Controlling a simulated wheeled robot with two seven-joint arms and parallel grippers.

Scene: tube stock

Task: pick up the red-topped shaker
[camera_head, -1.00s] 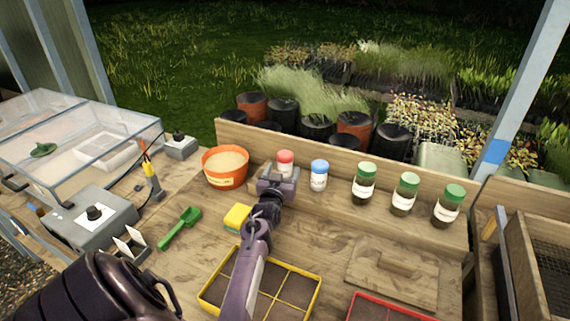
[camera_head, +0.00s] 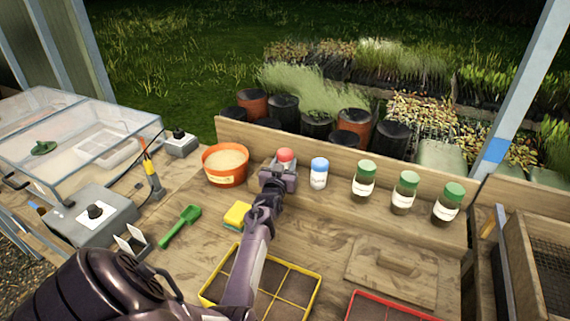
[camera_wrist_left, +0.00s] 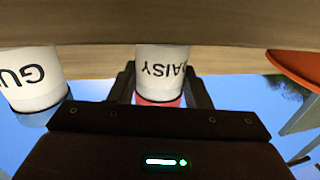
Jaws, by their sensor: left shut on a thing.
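The red-topped shaker (camera_head: 285,155) stands at the back of the bench, and in the head view mostly its red lid shows above my gripper. My left gripper (camera_head: 280,174) is shut on it, one finger on each side. In the left wrist view the shaker (camera_wrist_left: 162,70) appears upside down between the fingers (camera_wrist_left: 162,92), with a white label reading DAISY and a bit of red lid below. I cannot tell whether its base touches the shelf. My right gripper is in neither current view.
A blue-topped shaker (camera_head: 319,174) stands close on the right, also in the wrist view (camera_wrist_left: 32,82). Green-topped shakers (camera_head: 364,180) stand farther right. An orange pot (camera_head: 226,182) is on the left. A yellow sponge (camera_head: 238,215), green scoop (camera_head: 180,227) and yellow-rimmed tray (camera_head: 318,290) lie nearer.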

